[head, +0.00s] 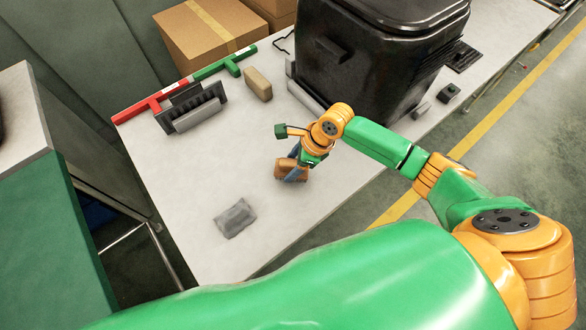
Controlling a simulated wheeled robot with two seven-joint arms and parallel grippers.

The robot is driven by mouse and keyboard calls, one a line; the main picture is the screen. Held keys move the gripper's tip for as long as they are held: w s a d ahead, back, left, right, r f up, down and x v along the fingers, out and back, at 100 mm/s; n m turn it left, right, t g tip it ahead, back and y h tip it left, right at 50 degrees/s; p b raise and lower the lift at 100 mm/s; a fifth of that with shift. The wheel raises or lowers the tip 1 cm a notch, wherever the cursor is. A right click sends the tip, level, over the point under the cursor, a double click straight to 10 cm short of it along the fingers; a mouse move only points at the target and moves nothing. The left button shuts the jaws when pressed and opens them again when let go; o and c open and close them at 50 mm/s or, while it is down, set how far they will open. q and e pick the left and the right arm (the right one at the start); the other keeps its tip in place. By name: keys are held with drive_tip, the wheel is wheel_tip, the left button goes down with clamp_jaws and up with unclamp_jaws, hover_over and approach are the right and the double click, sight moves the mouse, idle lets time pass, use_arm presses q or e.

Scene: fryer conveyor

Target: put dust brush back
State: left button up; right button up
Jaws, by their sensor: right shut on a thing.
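My right gripper (308,156) reaches in from the right over the white table (190,235). It is shut on a small brown and blue thing, which looks like the dust brush (286,170). The gripper partly hides it, and I cannot tell whether it touches the tabletop. A dark grey dustpan-like piece (196,112) lies at the far left of the table. My left gripper is not in view.
A large black bin-like appliance (370,60) stands behind the gripper. A grey cloth-like piece (235,218) lies nearer. Cardboard boxes (208,38) stand beyond.

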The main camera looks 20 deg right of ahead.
wheel_tip(320, 180, down, 2)
drive_tip(key=shift+s+d+f, duration=0.1)
drive_tip(key=shift+f, duration=0.15)
drive_tip(key=o, duration=1.2)
drive_tip(key=p+v, duration=0.1)
drive_tip(key=v, duration=1.1)
drive_tip(key=shift+p, duration=0.35)
